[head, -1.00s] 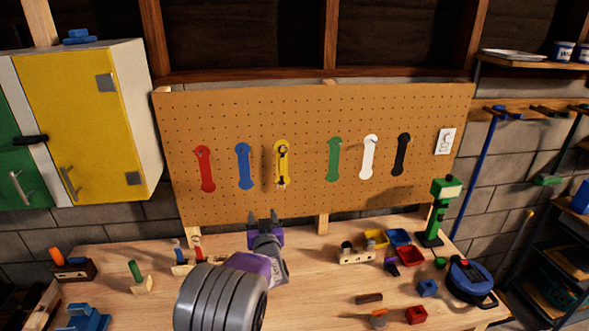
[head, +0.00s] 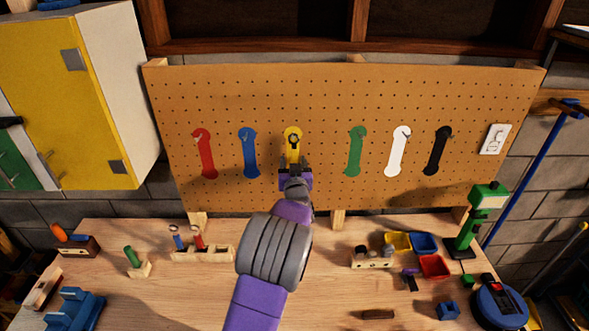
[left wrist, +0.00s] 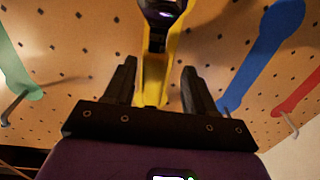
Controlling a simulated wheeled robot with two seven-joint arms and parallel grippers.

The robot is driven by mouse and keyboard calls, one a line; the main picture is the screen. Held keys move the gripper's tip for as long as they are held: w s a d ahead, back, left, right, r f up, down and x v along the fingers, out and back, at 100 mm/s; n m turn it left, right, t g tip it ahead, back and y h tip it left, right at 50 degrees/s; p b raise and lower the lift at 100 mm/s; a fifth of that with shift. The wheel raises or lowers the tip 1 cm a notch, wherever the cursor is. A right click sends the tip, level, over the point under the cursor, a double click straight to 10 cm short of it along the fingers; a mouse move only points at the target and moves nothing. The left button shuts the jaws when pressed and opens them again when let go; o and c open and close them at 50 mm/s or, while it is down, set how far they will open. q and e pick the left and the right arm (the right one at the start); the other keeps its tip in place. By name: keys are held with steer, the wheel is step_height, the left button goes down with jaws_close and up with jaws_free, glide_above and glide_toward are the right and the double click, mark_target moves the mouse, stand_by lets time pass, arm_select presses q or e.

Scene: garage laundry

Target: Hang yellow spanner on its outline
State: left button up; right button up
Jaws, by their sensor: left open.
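The yellow outline (head: 289,132) is painted on the pegboard (head: 325,90), between the blue and green outlines. A spanner with a dark ring-shaped head (head: 294,141) shows in front of it, upright; whether it sits on the peg I cannot tell. My left gripper (head: 294,166) is raised at the lower part of this outline and covers it in the head view. In the left wrist view, my left gripper (left wrist: 158,88) is open, its fingers on either side of the yellow strip (left wrist: 153,78). A dark part (left wrist: 160,15) shows beyond them, cut off at the top edge. My right gripper is out of view.
Red (head: 207,155), blue (head: 249,155), green (head: 354,155), white (head: 398,155) and black (head: 437,153) outlines flank the yellow one. The workbench (head: 210,285) below holds blocks, small bins (head: 433,266) and a green lamp-like tool (head: 477,220). A yellow cabinet (head: 60,100) hangs at the left.

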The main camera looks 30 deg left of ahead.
arm_select(q)
steer(key=shift+x, duration=0.85)
steer(key=shift+c, duration=0.3)
jaws_close()
steer(key=shift+o, duration=0.7)
jaws_free()
steer(key=shift+s+d, duration=0.1)
steer(key=shift+s, duration=0.05)
steer(key=b+v, duration=0.1)
steer(key=v, duration=0.6)
